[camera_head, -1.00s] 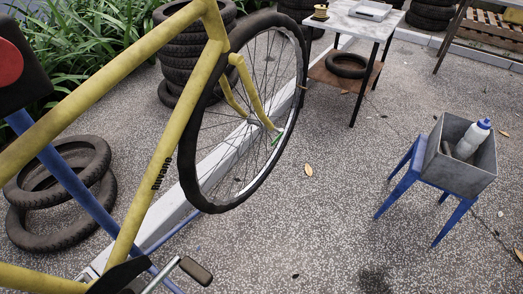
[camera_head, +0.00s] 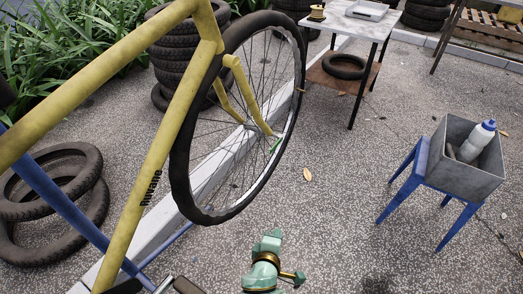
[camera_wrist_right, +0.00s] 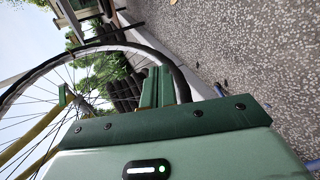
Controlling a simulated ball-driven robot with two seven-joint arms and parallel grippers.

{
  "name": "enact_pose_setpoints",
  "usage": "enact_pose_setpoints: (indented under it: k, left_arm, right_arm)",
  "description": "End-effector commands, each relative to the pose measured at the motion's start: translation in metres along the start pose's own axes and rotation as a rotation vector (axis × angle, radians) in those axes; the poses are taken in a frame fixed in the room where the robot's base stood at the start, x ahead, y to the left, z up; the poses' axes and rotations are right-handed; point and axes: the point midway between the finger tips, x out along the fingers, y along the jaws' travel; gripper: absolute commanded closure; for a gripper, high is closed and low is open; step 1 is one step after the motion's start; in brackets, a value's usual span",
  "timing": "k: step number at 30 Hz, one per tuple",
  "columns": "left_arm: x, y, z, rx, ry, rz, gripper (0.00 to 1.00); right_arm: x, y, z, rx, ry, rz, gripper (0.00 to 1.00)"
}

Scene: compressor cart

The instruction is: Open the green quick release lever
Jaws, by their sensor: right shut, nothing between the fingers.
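The green quick release lever (camera_head: 276,143) is a small green piece at the hub of the bicycle's spoked wheel (camera_head: 181,190), by the lower end of the yellow fork (camera_head: 247,91). In the right wrist view a small green piece (camera_wrist_right: 63,95) shows by the hub, left of my fingers. My right gripper (camera_head: 271,238) is at the bottom of the head view, below and apart from the wheel. Its green fingers (camera_wrist_right: 158,88) are together and empty in the wrist view. My left gripper is not in view.
A blue stool (camera_head: 407,182) with a grey metal bin (camera_head: 475,181) holding a white bottle (camera_head: 477,139) stands at right. A marble-topped table (camera_head: 349,24) stands behind. Tires (camera_head: 75,165) lie at left.

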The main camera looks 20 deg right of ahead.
Motion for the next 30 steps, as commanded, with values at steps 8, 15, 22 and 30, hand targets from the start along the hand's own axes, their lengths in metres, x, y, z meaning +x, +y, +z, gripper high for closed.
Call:
enact_pose_setpoints:
  k: [8, 15, 22, 30]
  left_arm:
    - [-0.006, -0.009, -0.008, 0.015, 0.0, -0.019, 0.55]
    - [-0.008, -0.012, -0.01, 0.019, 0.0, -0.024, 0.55]
    - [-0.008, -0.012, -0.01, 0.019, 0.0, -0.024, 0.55]
    - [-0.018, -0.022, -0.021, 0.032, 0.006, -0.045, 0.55]
  right_arm:
    - [-0.018, 0.148, -0.081, 0.019, 0.027, 0.398, 1.0]
    - [-0.03, 0.184, -0.095, 0.029, 0.028, 0.501, 1.0]
    - [-0.03, 0.184, -0.095, 0.029, 0.028, 0.5, 1.0]
    - [-0.013, 0.19, -0.095, 0.027, 0.027, 0.498, 1.0]
